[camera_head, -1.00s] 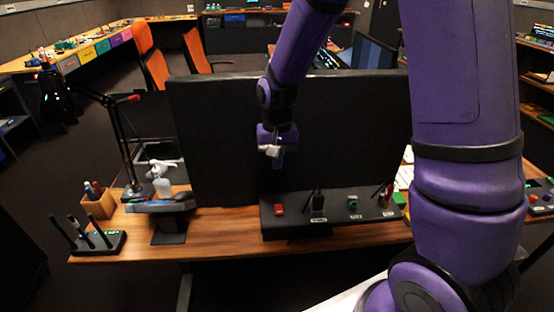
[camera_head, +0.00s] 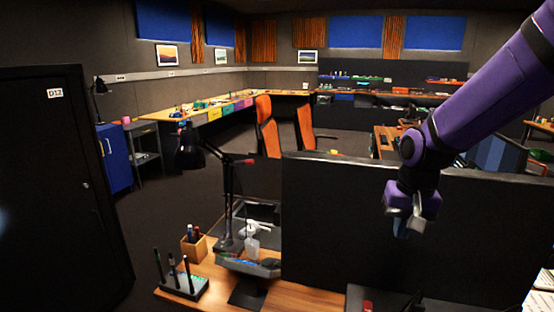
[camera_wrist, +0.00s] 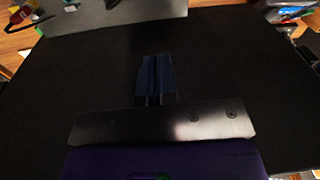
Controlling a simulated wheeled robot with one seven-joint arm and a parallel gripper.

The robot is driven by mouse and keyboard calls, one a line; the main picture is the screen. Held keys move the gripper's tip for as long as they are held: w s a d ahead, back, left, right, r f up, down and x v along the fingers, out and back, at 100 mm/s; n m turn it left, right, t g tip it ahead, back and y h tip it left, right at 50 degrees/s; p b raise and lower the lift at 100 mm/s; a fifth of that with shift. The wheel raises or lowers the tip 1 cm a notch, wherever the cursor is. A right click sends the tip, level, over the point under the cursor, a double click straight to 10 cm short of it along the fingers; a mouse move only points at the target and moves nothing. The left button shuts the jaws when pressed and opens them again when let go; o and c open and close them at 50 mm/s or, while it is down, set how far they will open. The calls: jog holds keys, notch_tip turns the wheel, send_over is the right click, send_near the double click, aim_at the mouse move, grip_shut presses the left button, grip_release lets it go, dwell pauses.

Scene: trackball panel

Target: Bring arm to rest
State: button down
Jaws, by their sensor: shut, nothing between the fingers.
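My gripper (camera_head: 402,228) hangs pointing down in front of the black partition (camera_head: 325,240), at the right of the head view. In the wrist view its two blue fingers (camera_wrist: 156,78) lie side by side, shut, with nothing between them. The purple arm reaches in from the upper right. No task object is held. The grey panel (camera_wrist: 120,12) shows at the top of the wrist view, below the gripper.
The wooden desk (camera_head: 310,296) bears a pen holder (camera_head: 194,245), a spray bottle (camera_head: 252,240), a desk lamp (camera_head: 228,195) and a black stand with upright rods (camera_head: 182,285). A black cabinet (camera_head: 55,190) stands left. Orange chairs (camera_head: 267,127) are behind the partition.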

jog(key=s+d+r+n+t, duration=0.2)
jog(key=s+d+r+t, duration=0.2)
jog(key=s+r, duration=0.9)
jog(key=s, duration=0.5)
jog(key=shift+s+r+n, duration=0.3)
jog(key=shift+r, duration=0.05)
